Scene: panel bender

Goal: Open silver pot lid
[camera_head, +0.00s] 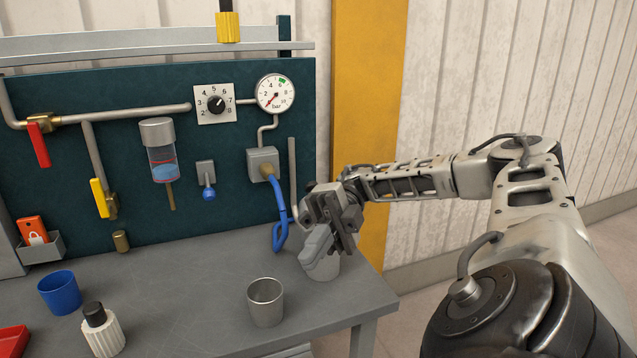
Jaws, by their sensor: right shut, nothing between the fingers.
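A light grey, silver-looking pot (318,262) stands near the right end of the grey workbench. Its upper part slants, and I cannot tell clearly where lid and body meet. My right gripper (346,240) reaches in from the right, with its dark fingers shut and pointing down at the pot's upper right side. The fingers overlap the pot in the picture; I cannot tell if they touch it. They hide part of it. My left gripper is not in view.
An open metal cup (265,303) stands front left of the pot. A blue hose loop (280,215) hangs just left of it. A blue cup (60,292), a white bottle (103,332) and a red tray (12,341) are at left. The teal panel (230,165) rises behind.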

